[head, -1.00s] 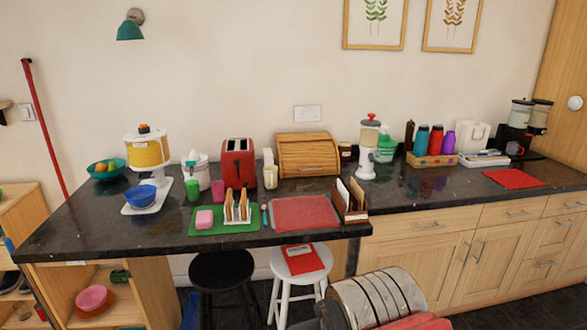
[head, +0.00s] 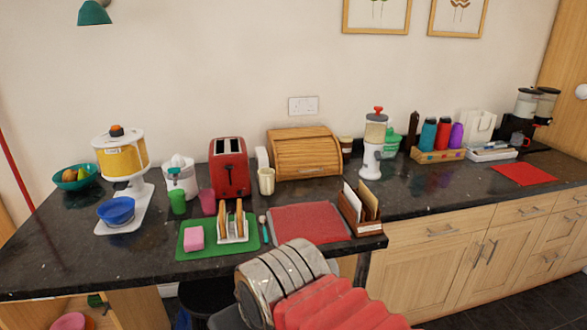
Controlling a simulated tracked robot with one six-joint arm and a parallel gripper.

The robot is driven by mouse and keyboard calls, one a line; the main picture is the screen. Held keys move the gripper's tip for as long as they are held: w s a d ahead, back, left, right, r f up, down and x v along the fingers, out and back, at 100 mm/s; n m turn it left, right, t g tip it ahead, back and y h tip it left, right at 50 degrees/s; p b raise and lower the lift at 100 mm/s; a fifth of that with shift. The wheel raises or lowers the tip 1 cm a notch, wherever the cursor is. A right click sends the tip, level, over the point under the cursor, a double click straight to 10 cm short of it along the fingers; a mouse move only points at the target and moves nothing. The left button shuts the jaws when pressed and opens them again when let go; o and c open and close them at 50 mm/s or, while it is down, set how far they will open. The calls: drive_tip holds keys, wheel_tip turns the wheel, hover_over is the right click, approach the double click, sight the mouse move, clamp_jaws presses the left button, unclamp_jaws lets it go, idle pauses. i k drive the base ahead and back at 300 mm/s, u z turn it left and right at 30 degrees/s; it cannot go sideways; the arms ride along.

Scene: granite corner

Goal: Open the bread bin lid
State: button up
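The bread bin (head: 303,167) is a wooden roll-top box at the back of the dark counter, against the wall. Its slatted lid (head: 306,152) looks closed, its curved front facing me. A cream mug and a white upright item stand close by its left side and partly cover that edge. My gripper is not in view; only red and metal parts of my own body show at the bottom middle.
A red toaster (head: 229,167) stands left of the bin. A blender-like dispenser (head: 373,145) stands to the right. In front lie a red mat (head: 309,223), a letter rack (head: 361,208) and a green mat (head: 193,246) with a toast rack. Stools stand below the counter.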

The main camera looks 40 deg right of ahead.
sight(296, 152)
drive_tip(key=i, duration=0.95)
drive_tip(key=z, duration=0.2)
